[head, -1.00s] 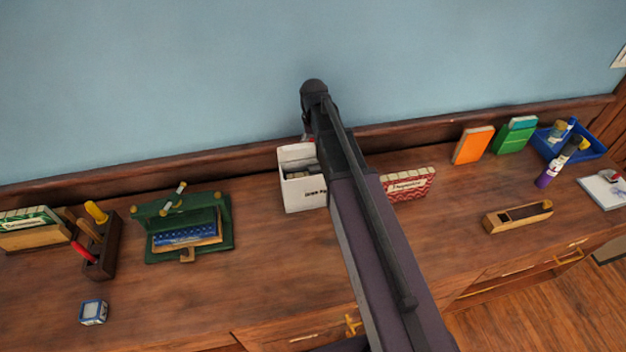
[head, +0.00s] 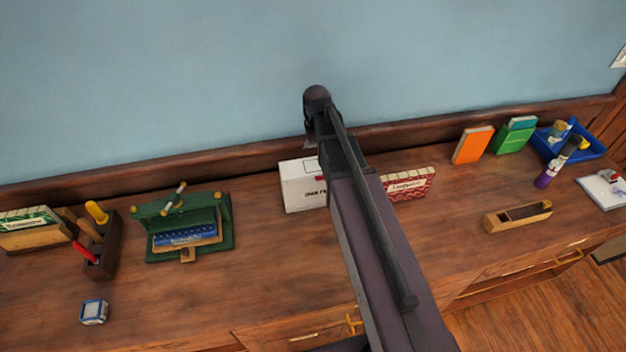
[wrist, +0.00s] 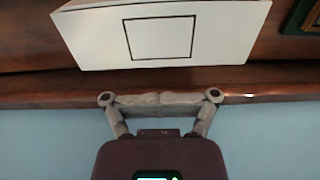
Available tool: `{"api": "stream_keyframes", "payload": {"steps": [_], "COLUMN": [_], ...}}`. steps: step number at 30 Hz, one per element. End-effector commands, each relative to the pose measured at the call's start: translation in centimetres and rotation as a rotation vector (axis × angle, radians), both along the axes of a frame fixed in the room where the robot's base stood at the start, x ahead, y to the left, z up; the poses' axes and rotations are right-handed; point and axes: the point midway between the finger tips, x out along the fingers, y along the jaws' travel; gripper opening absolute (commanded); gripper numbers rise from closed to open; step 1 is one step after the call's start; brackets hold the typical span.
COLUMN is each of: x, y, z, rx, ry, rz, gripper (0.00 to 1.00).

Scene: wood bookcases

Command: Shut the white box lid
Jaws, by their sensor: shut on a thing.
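The white box (head: 303,194) stands on the wooden top near the wall. Its lid (head: 299,168) lies down over the opening, with a bit of red marking. My arm hides the box's right part. In the wrist view a white box face (wrist: 160,38) with a black rectangle outline fills the top. My gripper (wrist: 160,104) is low in that view, on the wall side of the box. Its grey fingers are drawn together, and what they hold cannot be made out. A gap shows between the fingers and the white face in the picture; contact cannot be told.
A red patterned box (head: 408,184) stands just right of my arm. A green case (head: 226,222) stands to the left, by a tool block (head: 104,250). A wooden plane (head: 517,217) and a blue tray (head: 592,152) are farther right. The front middle is clear.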

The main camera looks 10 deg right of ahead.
Motion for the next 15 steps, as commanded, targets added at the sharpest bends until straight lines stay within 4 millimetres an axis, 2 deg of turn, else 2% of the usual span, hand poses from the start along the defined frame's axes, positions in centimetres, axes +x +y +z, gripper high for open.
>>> {"api": "stream_keyframes", "payload": {"steps": [15], "x": [-1.4], "y": [0.0], "z": [0.1], "rx": [0.0], "ry": [0.0], "rz": [0.0], "gripper": [0.0]}}
